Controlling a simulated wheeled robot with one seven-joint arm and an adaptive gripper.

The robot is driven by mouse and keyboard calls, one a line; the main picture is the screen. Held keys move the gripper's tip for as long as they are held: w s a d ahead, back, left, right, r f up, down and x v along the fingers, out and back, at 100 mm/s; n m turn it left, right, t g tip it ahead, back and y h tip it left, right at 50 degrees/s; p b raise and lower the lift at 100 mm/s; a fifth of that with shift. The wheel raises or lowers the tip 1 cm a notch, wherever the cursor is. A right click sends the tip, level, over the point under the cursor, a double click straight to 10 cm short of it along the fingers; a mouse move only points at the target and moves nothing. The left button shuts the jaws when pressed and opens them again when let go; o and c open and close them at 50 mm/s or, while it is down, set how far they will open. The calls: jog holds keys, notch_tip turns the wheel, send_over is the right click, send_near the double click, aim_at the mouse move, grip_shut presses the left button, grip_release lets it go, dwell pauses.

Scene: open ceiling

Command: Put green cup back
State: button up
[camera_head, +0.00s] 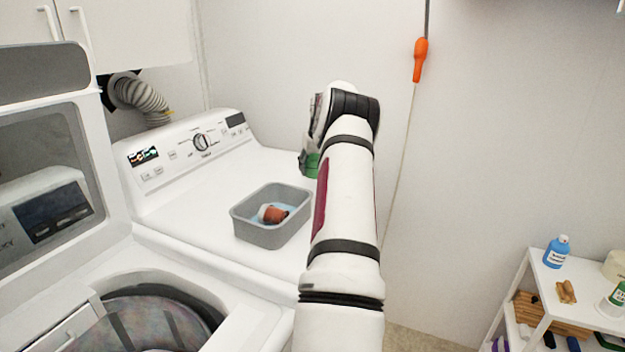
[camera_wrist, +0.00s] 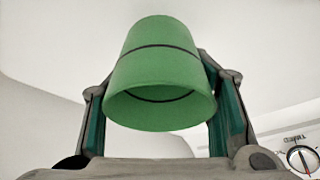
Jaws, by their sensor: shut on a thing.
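The green cup (camera_wrist: 158,70) fills the middle of the wrist view, with a dark line around its side and its wide end toward the camera. My gripper (camera_wrist: 160,85) is shut on it, with one finger on each side. In the head view only a small green part of the cup (camera_head: 312,168) shows beside my gripper (camera_head: 309,160), near the right end of the white dryer top (camera_head: 185,215). My arm hides the rest of the cup and most of the gripper. I cannot tell the cup's exact height above the dryer.
A grey bin (camera_head: 270,236) with an orange-brown item (camera_head: 272,214) inside stands on the dryer, left of my arm. An open washer (camera_head: 235,315) is at the lower left. A white shelf (camera_head: 575,312) at the right holds a blue bottle (camera_head: 556,254) and other items. An orange-handled cord (camera_head: 420,60) hangs by the wall.

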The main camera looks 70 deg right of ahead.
jog(key=shift+f, duration=2.15)
jog(key=shift+f, duration=0.15)
jog(key=o, duration=1.2)
jog(key=shift+o, duration=0.2)
jog(key=shift+r, duration=0.35)
jog(key=v, duration=1.1)
jog(key=shift+s+a+r, duration=0.1)
jog(key=shift+a+r, duration=0.1)
jog(key=shift+r, duration=0.05)
